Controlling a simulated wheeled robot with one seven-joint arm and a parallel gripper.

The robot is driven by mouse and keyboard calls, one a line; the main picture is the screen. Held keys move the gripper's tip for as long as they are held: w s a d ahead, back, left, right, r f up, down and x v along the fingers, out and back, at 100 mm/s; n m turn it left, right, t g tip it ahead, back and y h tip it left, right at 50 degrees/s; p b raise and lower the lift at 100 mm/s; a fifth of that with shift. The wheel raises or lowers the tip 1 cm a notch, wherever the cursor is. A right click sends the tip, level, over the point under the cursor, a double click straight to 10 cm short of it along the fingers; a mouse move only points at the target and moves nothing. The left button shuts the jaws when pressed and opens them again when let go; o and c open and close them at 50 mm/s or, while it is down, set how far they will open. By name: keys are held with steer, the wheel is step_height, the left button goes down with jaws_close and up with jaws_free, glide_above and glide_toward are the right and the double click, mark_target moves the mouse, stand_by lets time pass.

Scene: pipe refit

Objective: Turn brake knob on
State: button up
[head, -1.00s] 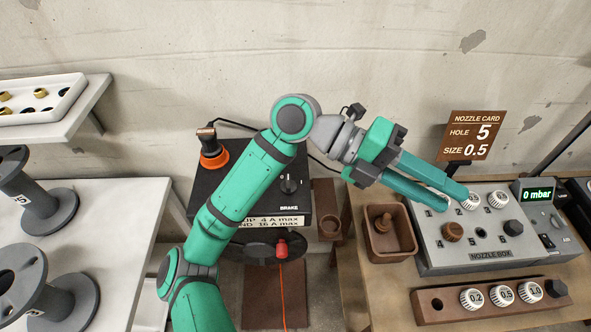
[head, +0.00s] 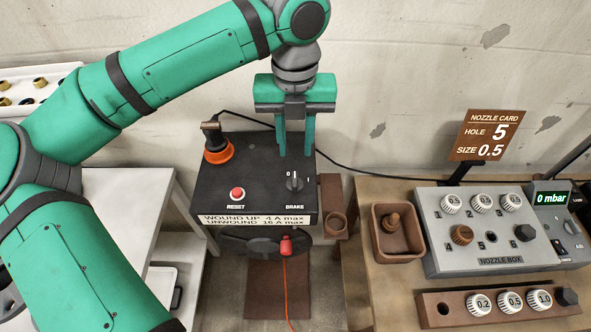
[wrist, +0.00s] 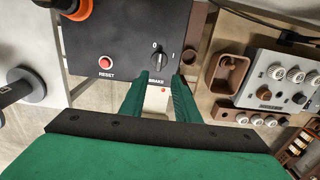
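The brake knob (head: 295,183) is a small black knob on top of a black control box (head: 240,180), above the label BRAKE. Marks 0 and 1 sit behind it; its pointer looks close to the 0 mark. It also shows in the wrist view (wrist: 163,59), just beyond the fingertips. My gripper (head: 296,151) points down over the back right of the box, fingers apart and empty. In the wrist view my gripper (wrist: 161,78) has its fingertips on either side of the knob's line, apart from it.
A red reset button (head: 237,193) and an orange-based lever (head: 217,149) share the box top. A red knob (head: 286,246) with an orange cord is on the front. A nozzle box (head: 480,231) and a brown bin (head: 398,233) stand to the right.

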mark_target(295, 179)
step_height(295, 179, down, 11)
steer(key=shift+w+r, duration=0.1)
steer(key=shift+r, duration=0.05)
stand_by(0.4)
steer(key=shift+a, duration=0.1)
jaws_close()
